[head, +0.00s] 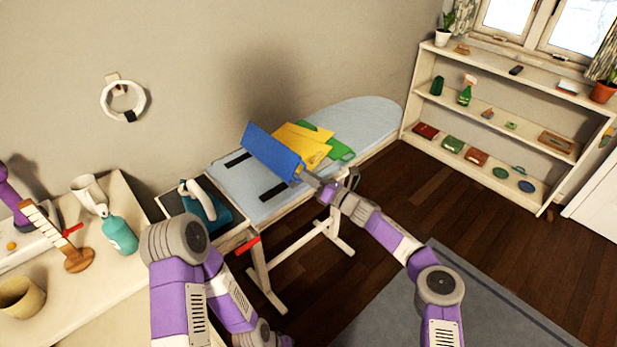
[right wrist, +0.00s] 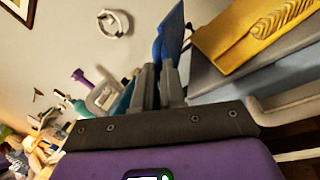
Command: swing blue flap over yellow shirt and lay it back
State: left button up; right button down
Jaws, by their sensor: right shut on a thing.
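The blue flap (head: 272,151) stands tilted up above the ironing board, along the left side of the yellow shirt (head: 303,140). Green cloth or board (head: 341,151) shows at the shirt's edges. My right gripper (head: 309,178) is shut on the blue flap at its lower right corner. In the right wrist view the flap (right wrist: 170,38) rises from between the closed fingers (right wrist: 160,85), with the yellow shirt (right wrist: 245,38) to the right and apart from the fingers. The flap hides part of the board behind it. My left arm shows at the lower left, but its gripper is not visible.
The pale blue ironing board (head: 368,117) has two dark strips near its left end. A teal and white iron (head: 203,207) stands beside that end. A counter (head: 125,280) with a teal bottle (head: 120,235) is at left. A shelf (head: 480,125) is at right.

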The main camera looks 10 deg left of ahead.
jog(key=c, duration=1.2)
grip_release()
jog(key=p+v, duration=0.1)
jog(key=v, duration=0.6)
jog(key=shift+s+d+p, duration=0.15)
jog(key=shift+d+p, duration=0.15)
jog(key=shift+f, duration=0.1)
